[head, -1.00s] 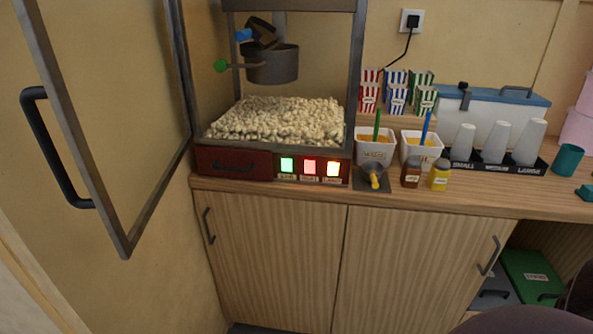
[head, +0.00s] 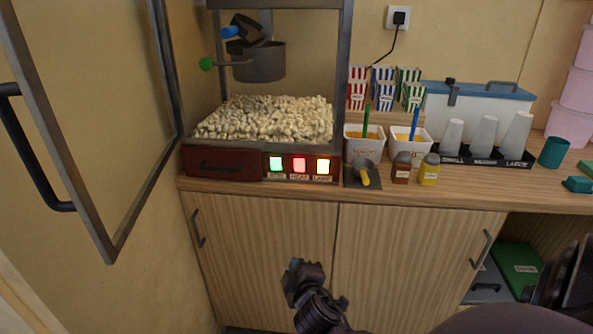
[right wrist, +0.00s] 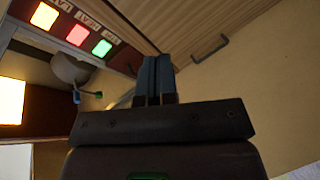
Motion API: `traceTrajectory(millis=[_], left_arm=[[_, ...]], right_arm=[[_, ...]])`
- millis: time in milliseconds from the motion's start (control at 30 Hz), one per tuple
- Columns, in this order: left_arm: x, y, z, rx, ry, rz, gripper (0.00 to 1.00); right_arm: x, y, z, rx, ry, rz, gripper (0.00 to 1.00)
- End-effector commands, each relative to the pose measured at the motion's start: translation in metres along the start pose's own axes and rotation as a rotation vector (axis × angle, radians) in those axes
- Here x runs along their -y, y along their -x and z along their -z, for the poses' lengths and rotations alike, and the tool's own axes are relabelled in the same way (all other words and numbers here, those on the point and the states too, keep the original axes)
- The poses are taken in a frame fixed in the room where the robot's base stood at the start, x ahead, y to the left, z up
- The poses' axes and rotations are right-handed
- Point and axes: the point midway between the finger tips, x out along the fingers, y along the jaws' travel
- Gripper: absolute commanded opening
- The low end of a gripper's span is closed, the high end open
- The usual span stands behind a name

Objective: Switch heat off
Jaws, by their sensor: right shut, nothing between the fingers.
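The popcorn machine (head: 265,60) stands at the left of the counter with a heap of popcorn inside. On its front panel are three lit switches: green (head: 276,164), red (head: 299,165) and yellow-orange (head: 323,166). The red one, in the middle, has a label reading HEAT and glows. In the right wrist view the red switch (right wrist: 77,35) also glows. My right gripper (head: 303,272) is below the counter edge, in front of the cabinet doors. In the right wrist view its fingers (right wrist: 154,62) are together and empty, apart from the switches. My left gripper is not in view.
The machine's glass door (head: 140,115) stands open at the left with a dark handle. A scoop (head: 363,175), two tubs, shaker jars (head: 429,170) and cup stacks (head: 483,137) crowd the counter to the right.

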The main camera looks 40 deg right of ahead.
Motion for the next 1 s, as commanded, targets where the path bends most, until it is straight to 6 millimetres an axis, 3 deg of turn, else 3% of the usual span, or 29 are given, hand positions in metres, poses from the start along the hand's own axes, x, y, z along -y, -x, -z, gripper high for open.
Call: traceTrajectory(millis=[100,200,400,567,1000], left_arm=[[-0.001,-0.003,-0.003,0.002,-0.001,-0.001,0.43],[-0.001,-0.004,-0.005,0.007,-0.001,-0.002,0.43],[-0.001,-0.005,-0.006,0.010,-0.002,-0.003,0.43],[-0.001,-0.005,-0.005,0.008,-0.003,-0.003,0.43],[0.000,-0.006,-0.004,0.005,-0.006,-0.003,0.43]], right_arm=[[-0.044,-0.024,0.024,0.063,0.156,-0.161,0.00],[-0.077,-0.034,0.039,0.129,0.262,-0.274,0.00],[-0.118,-0.039,0.057,0.229,0.383,-0.408,0.00],[-0.128,-0.039,0.060,0.257,0.412,-0.437,0.00],[-0.127,-0.038,0.061,0.255,0.411,-0.437,0.00]])
